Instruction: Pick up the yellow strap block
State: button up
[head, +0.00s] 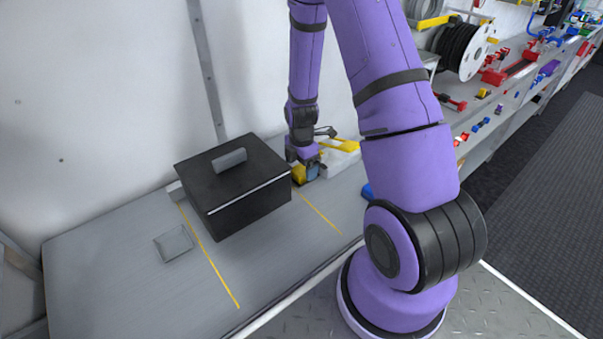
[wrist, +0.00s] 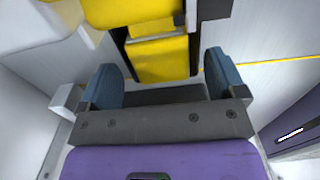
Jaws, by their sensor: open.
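The yellow strap block (head: 299,174) shows in the head view on the grey bench, close to the right side of a black box and partly hidden by my gripper. In the wrist view a yellow block (wrist: 158,60) with dark edges lies just beyond and between the fingertips. I cannot tell whether the larger yellow piece above it is part of the same thing. My gripper (wrist: 162,76) is open, with its two blue fingers apart and nothing clearly held between them. In the head view my gripper (head: 309,170) points down beside the block.
The black lidded box (head: 235,190) with a grey handle stands left of my gripper. A pale box with yellow parts (head: 341,146) is close on the right. The bench front is mostly clear; a wall rises behind.

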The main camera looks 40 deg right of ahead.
jog(key=shift+f, duration=0.5)
jog(key=shift+c, duration=0.4)
jog(key=c, duration=1)
jog(key=shift+r, duration=0.1)
